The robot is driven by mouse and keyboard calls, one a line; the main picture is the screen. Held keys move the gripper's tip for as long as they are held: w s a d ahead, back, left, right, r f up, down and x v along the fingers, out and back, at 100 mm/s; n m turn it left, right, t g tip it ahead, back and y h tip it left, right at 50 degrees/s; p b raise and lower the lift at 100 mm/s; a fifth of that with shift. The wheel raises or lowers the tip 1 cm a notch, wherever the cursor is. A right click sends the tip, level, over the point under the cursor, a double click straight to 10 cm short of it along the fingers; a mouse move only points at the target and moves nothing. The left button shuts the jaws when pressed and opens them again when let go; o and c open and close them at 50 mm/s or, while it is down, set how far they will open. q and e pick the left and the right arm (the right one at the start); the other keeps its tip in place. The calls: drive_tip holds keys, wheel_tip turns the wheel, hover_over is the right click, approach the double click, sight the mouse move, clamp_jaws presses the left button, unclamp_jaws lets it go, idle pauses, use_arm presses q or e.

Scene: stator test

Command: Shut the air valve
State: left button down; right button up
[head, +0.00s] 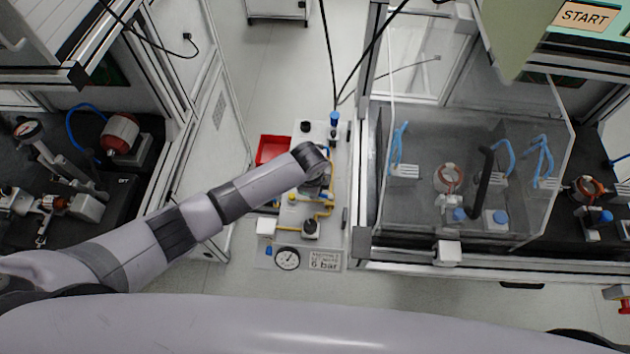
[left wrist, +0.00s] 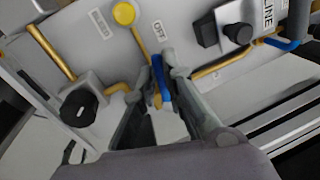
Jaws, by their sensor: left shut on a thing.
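My left gripper (left wrist: 162,86) has its two fingers closed around a blue lever (left wrist: 157,65), the handle of the air valve. The far end of the lever shows between the fingertips, beside a label reading OFF (left wrist: 158,30). In the head view my left arm reaches over the grey valve panel (head: 335,215), and its wrist hides the lever and the fingers. A brass-coloured pipe runs close to the lever. My right gripper is not in view.
The panel carries a yellow knob (left wrist: 124,13), black knobs (left wrist: 78,108) and yellow pipes. A pressure gauge (head: 287,259) and a 6 bar sign (head: 325,260) are at its near end. A red bin (head: 271,150) is left of it; a clear-walled test cell (head: 540,180) stands right.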

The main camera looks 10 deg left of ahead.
use_arm(q)
drive_tip(key=shift+s+r+n+p, duration=0.1)
drive_tip(key=shift+s+n+p, duration=0.2)
drive_tip(key=shift+n+p, duration=0.45)
drive_tip(key=shift+n, duration=0.25)
drive_tip(key=c, duration=1.7)
unclamp_jaws()
drive_tip(key=shift+s, duration=0.1)
drive_tip(key=shift+o, duration=0.2)
wheel_tip(320, 180, up, 12)
drive_tip(key=s, duration=0.2)
drive_tip(key=shift+s+f, duration=0.15)
drive_tip(key=shift+f, duration=0.05)
